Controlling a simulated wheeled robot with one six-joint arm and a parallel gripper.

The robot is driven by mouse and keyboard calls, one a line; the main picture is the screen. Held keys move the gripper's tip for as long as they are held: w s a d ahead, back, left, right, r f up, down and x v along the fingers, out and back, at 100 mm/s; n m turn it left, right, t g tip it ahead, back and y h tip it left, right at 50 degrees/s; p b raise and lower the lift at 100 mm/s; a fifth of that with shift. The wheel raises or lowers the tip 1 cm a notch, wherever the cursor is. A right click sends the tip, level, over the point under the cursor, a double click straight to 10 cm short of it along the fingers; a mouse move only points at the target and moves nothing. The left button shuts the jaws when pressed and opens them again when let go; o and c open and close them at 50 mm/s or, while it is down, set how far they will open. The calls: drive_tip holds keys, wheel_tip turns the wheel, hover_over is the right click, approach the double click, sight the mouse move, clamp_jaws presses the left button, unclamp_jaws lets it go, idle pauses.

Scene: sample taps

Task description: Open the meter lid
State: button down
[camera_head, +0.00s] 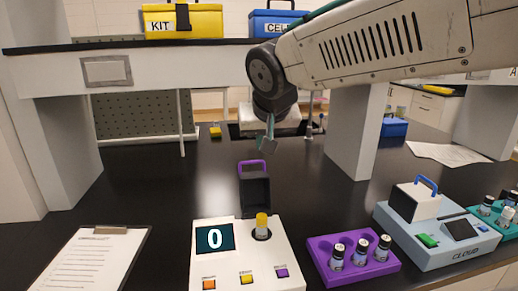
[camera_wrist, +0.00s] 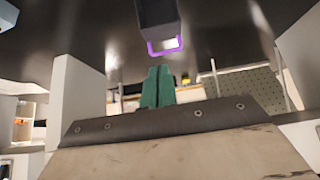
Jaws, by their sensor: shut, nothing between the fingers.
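The white meter (camera_head: 210,262) stands on the black bench, with "0" on its display. Its dark lid (camera_head: 255,195) stands raised at the back of the well, its purple handle (camera_head: 252,165) at the top. A vial with a yellow cap (camera_head: 262,222) stands upright in the uncovered well. My gripper (camera_head: 266,144) hangs above and behind the handle, apart from it, its teal fingers shut and empty. In the wrist view the shut fingers (camera_wrist: 158,72) point toward the purple handle (camera_wrist: 165,47) and the dark lid (camera_wrist: 158,12).
A purple rack (camera_head: 325,274) with several vials and a blue-grey CLOUD device (camera_head: 425,258) stand right of the meter. A clipboard (camera_head: 95,258) lies left. A shelf (camera_head: 130,46) with a yellow KIT box (camera_head: 205,24) spans the back, on white uprights. The bench left of the lid is clear.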

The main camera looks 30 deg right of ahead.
drive_tip(key=s+f+n+g+y, duration=0.1)
drive_tip(key=s+f+g, duration=0.2)
drive_tip(key=s, duration=0.7)
drive_tip(key=s+f+n+g+y, duration=0.1)
drive_tip(key=s+f+n+g, duration=0.1)
drive_tip(key=s+f, duration=0.5)
drive_tip(key=s+g, duration=0.1)
drive_tip(key=s, duration=0.3)
drive_tip(key=shift+s+a, duration=0.15)
drive_tip(key=shift+s, duration=0.1)
drive_tip(key=c, duration=1.9)
unclamp_jaws()
drive_tip(key=shift+s, duration=0.2)
drive_tip(key=o, duration=0.4)
drive_tip(key=shift+d, duration=0.2)
